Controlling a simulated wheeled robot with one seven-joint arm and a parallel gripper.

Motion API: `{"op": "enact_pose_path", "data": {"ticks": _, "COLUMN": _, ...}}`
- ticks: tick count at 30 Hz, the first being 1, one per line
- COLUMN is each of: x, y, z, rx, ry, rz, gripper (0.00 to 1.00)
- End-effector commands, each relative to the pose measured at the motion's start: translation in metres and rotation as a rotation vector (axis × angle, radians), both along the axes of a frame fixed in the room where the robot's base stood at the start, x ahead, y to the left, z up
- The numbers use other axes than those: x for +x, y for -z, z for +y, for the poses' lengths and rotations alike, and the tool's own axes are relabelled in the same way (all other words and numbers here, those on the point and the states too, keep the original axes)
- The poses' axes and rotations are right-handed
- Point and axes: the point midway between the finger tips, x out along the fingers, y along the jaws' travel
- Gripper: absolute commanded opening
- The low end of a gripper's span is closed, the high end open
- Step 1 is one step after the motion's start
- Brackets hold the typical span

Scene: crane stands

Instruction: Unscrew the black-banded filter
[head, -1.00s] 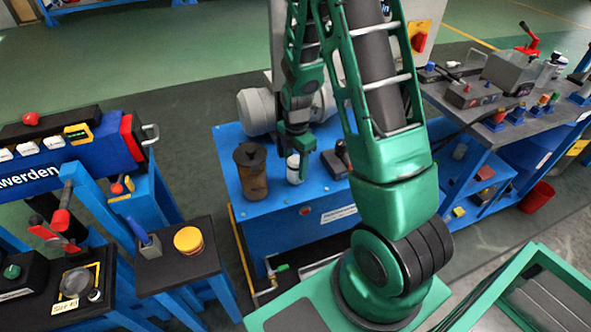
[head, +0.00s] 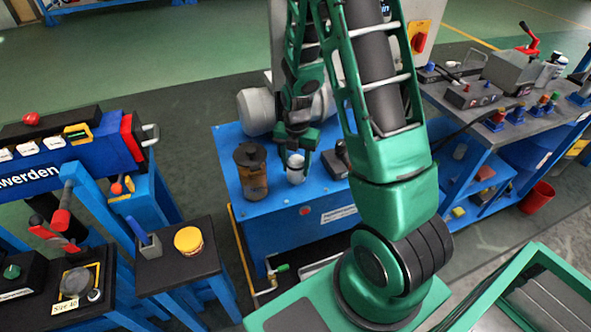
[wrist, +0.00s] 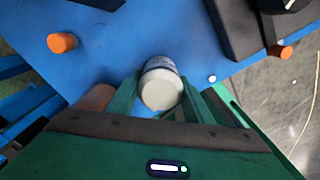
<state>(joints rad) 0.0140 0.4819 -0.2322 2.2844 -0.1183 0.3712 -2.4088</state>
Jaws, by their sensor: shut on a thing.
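The filter (head: 295,172) is a small white canister standing upright on the blue cabinet top in the head view. In the wrist view the filter (wrist: 162,88) shows its pale round end, with a thin dark band around its side near the far edge. My gripper (head: 296,157) points down from above, one finger on each side of the filter. In the wrist view my gripper (wrist: 162,100) is shut on it. The filter's lower end and its seat are hard to make out.
An amber cylinder with a dark top (head: 251,173) stands close to the left of the filter. A dark block (head: 341,158) sits close to its right. The blue cabinet top (head: 268,206) is clear in front. Orange knobs (wrist: 62,43) show in the wrist view.

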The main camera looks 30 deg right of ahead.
Motion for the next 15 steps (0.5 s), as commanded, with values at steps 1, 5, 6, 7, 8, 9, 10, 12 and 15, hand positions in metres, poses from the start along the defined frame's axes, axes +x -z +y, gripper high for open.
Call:
{"op": "enact_pose_path", "data": {"ticks": 1, "x": -0.0017, "y": 0.0000, "z": -0.0022, "rx": -0.003, "ry": -0.046, "rz": 0.004, "gripper": 0.21}}
{"op": "enact_pose_path", "data": {"ticks": 5, "x": -0.0018, "y": -0.0002, "z": -0.0026, "rx": -0.003, "ry": -0.194, "rz": 0.004, "gripper": 0.21}}
{"op": "enact_pose_path", "data": {"ticks": 6, "x": -0.0018, "y": -0.0002, "z": -0.0026, "rx": -0.003, "ry": -0.233, "rz": 0.004, "gripper": 0.21}}
{"op": "enact_pose_path", "data": {"ticks": 7, "x": -0.0019, "y": -0.0002, "z": -0.0026, "rx": -0.003, "ry": -0.260, "rz": 0.004, "gripper": 0.21}}
{"op": "enact_pose_path", "data": {"ticks": 8, "x": -0.0020, "y": -0.0002, "z": -0.0027, "rx": -0.003, "ry": -0.283, "rz": 0.004, "gripper": 0.21}}
{"op": "enact_pose_path", "data": {"ticks": 9, "x": -0.0020, "y": -0.0002, "z": -0.0027, "rx": -0.003, "ry": -0.308, "rz": 0.004, "gripper": 0.21}}
{"op": "enact_pose_path", "data": {"ticks": 10, "x": -0.0019, "y": -0.0003, "z": -0.0028, "rx": -0.003, "ry": -0.320, "rz": 0.004, "gripper": 0.21}}
{"op": "enact_pose_path", "data": {"ticks": 12, "x": -0.0019, "y": -0.0003, "z": -0.0028, "rx": -0.003, "ry": -0.338, "rz": 0.004, "gripper": 0.21}}
{"op": "enact_pose_path", "data": {"ticks": 15, "x": -0.0019, "y": -0.0003, "z": -0.0028, "rx": -0.003, "ry": -0.341, "rz": 0.004, "gripper": 0.21}}
